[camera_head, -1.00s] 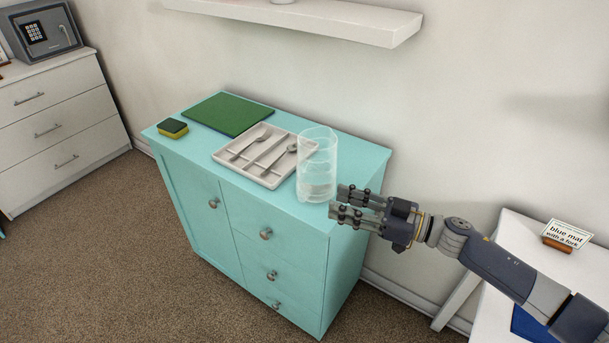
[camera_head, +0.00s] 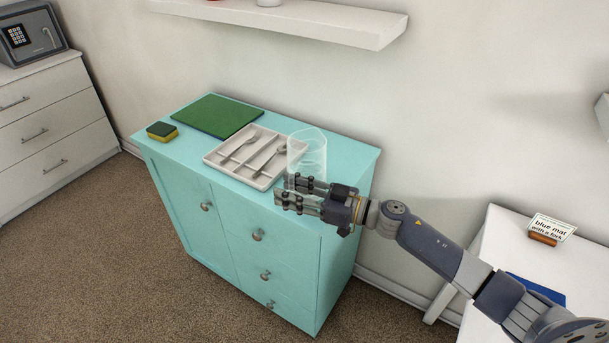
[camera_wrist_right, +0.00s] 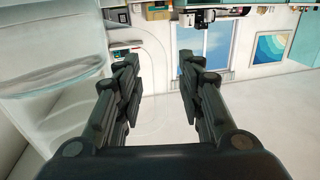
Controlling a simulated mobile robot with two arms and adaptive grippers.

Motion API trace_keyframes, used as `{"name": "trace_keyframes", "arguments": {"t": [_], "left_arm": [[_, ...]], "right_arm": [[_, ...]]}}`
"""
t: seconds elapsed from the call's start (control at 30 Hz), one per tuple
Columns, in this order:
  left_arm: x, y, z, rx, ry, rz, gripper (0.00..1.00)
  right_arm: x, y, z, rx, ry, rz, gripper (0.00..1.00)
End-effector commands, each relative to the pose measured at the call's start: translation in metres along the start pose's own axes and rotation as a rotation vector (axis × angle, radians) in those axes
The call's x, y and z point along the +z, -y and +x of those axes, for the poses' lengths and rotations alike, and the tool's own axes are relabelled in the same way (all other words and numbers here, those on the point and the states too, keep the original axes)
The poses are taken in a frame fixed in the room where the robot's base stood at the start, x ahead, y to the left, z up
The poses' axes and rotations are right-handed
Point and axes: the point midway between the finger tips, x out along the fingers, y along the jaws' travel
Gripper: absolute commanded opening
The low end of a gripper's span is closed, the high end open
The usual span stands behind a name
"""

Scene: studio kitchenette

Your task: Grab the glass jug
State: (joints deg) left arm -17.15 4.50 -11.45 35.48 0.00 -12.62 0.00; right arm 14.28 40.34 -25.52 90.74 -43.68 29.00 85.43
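The clear glass jug (camera_head: 307,150) stands upright on the teal cabinet (camera_head: 343,157), just right of the cutlery tray. My right gripper (camera_head: 282,187) reaches in from the right at the jug's lower part, and its fingers cover the jug's base. In the right wrist view its fingers (camera_wrist_right: 158,60) are spread apart. A faint curved transparent outline shows between and behind them there; I cannot tell whether the jug lies fully between the fingers or whether they touch it. My left gripper is not in view.
A pale cutlery tray (camera_head: 212,160) with utensils sits close left of the jug. A green board (camera_head: 218,115) and a sponge (camera_head: 162,131) lie farther left. A white shelf (camera_head: 330,22) hangs above. A white table (camera_head: 490,245) with a sign (camera_head: 550,229) stands right.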

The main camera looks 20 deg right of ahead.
Motion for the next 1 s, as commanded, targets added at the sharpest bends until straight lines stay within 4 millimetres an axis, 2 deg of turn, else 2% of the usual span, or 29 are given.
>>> {"name": "trace_keyframes", "arguments": {"t": [0.17,0.3,0.33,1.0], "left_arm": [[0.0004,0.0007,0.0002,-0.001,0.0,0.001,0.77],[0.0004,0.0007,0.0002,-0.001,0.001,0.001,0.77],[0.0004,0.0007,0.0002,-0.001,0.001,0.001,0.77],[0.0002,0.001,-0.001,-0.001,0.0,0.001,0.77]], "right_arm": [[0.0005,-0.0001,-0.0003,0.0,0.001,0.0,0.33],[0.0005,0.0,-0.0005,0.0,0.001,0.0,0.01],[0.0005,0.0,-0.0005,0.0,0.001,0.0,0.0],[-0.0081,-0.0011,0.0,0.0,-0.006,-0.01,0.0]]}}
